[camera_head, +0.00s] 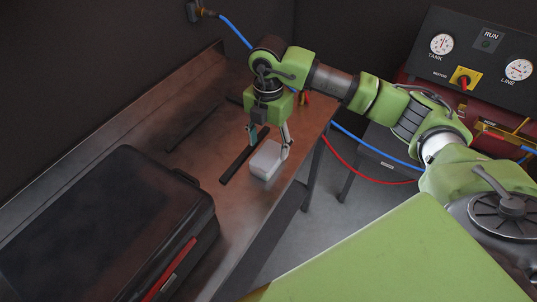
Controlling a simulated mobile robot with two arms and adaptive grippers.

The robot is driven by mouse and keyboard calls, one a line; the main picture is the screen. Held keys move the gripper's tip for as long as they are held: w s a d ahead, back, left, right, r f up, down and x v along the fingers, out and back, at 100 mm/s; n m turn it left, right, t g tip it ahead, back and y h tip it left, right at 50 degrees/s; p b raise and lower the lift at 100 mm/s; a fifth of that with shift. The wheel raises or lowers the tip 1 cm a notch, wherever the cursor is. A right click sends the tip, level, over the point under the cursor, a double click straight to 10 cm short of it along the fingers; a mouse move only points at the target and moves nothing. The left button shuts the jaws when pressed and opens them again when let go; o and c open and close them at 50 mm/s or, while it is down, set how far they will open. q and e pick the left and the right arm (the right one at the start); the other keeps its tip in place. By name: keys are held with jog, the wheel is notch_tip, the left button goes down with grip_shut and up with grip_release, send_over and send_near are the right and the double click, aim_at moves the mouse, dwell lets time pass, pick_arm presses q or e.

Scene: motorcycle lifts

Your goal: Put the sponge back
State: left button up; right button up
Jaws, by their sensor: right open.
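My right gripper (269,145) points down over the workbench (225,120), with its two fingers spread apart. A pale grey, box-shaped thing (265,161) lies on the bench right below the fingers, close to the front edge. I cannot tell whether it is the sponge or a small container. A small teal patch shows at the left finger; I cannot tell whether it is part of the finger or a separate thing. No other sponge can be made out. My left gripper is not in view.
A large black case (100,225) fills the bench's near left. Dark flat strips (246,160) lie beside the pale thing. A gauge panel (480,58) stands at the right. Blue and red hoses (362,176) hang beyond the bench edge. The bench between case and strips is clear.

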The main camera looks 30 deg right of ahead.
aim_at(268, 154)
notch_tip(268, 154, up, 7)
jog(key=b, duration=0.1)
jog(key=shift+r, duration=0.2)
dwell(0.5)
